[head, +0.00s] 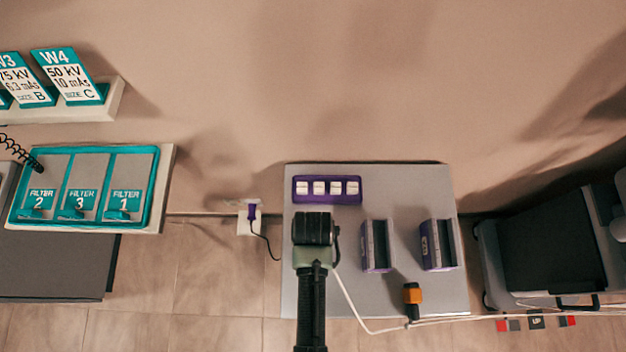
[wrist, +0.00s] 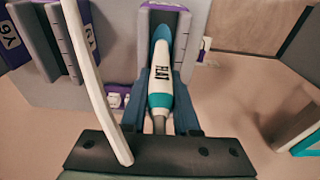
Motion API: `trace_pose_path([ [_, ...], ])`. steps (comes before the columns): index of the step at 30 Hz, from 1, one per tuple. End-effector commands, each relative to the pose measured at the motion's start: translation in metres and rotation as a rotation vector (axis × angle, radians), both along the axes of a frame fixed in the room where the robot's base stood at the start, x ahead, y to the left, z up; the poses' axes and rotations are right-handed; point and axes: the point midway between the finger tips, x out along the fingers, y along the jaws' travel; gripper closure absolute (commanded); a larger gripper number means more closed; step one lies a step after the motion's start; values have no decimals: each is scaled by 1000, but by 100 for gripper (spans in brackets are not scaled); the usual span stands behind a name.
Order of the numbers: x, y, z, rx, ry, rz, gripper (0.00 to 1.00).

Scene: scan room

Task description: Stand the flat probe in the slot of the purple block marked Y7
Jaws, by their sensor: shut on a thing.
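My gripper (head: 314,230) is over the left part of the grey table in the head view. In the wrist view my gripper (wrist: 159,108) is shut on the flat probe (wrist: 161,75), a white and teal body marked FLAT. The probe's far end is between the grey walls of a purple-edged block (wrist: 187,42). Whether it is inside that slot or above it I cannot tell. This block's mark is not visible, and my arm hides it in the head view. A purple block marked Y6 (wrist: 10,42) is to its left. No Y7 mark is readable.
Two slotted purple blocks stand right of my arm, one nearer (head: 376,246) and one farther right (head: 438,245). A purple tray (head: 327,199) with several white pieces lies behind. An orange and black item (head: 412,298) is near the front edge. A white cable (wrist: 92,75) crosses beside the probe.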

Motion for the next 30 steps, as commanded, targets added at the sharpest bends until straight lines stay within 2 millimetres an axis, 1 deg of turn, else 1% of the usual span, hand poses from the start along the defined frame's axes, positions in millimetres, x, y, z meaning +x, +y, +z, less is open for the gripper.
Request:
trace_pose_path([
  [5, 1, 0, -2, 0, -2, 0, 100],
  [6, 1, 0, -1, 0, -2, 0, 65],
  [11, 1, 0, -1, 0, -2, 0, 37],
  [19, 0, 0, -2, 0, 0, 0, 36],
  [23, 0, 0, 3, 0, -1, 0, 36],
  [26, -1, 0, 13, 0, -3, 0, 36],
  [30, -3, 0, 38, 0, -6, 0, 36],
])
